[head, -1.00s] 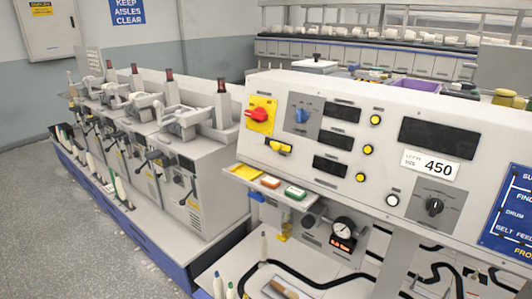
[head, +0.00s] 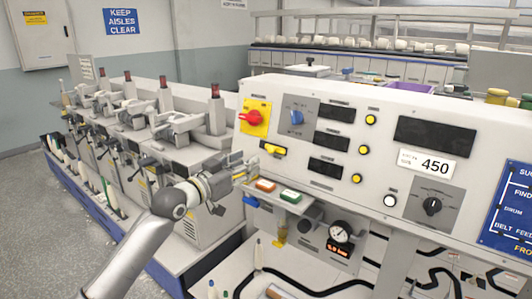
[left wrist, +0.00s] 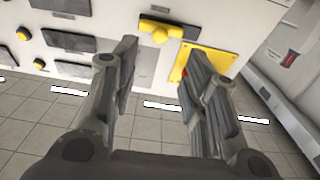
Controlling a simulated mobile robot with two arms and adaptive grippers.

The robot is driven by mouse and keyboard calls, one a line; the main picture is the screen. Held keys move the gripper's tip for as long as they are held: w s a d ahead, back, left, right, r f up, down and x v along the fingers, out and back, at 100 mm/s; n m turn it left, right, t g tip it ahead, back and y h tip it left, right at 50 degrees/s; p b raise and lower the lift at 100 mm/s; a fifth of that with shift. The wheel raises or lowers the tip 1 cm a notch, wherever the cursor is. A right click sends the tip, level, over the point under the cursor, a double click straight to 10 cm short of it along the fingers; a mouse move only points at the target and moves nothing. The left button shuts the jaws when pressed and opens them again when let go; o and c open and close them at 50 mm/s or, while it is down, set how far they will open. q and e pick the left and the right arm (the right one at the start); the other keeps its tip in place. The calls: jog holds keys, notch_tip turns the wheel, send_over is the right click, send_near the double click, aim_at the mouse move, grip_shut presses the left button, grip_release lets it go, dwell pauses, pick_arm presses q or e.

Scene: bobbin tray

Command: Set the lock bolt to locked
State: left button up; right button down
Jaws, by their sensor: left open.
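The lock bolt (head: 273,150) is a small yellow bar with a knob on the grey panel, below the red rotary switch (head: 251,117) on its yellow plate. In the left wrist view the bolt (left wrist: 160,28) lies across the top, ahead of the gap between my fingers. I cannot tell from its look whether it is locked. My left gripper (head: 242,174) is open and empty, in front of the panel, below and left of the bolt and apart from it. One finger hides part of the yellow plate (left wrist: 218,62) in the wrist view. My right gripper is not in view.
A blue knob (head: 296,117) and displays are to the right of the switch. A row of machines (head: 190,150) stands at left.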

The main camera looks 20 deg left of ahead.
aim_at(270, 150)
pick_arm(q)
jog(key=p+x, duration=0.2)
jog(key=x, duration=0.8)
jog(key=shift+f, duration=0.1)
jog(key=shift+s, duration=0.1)
grip_shut()
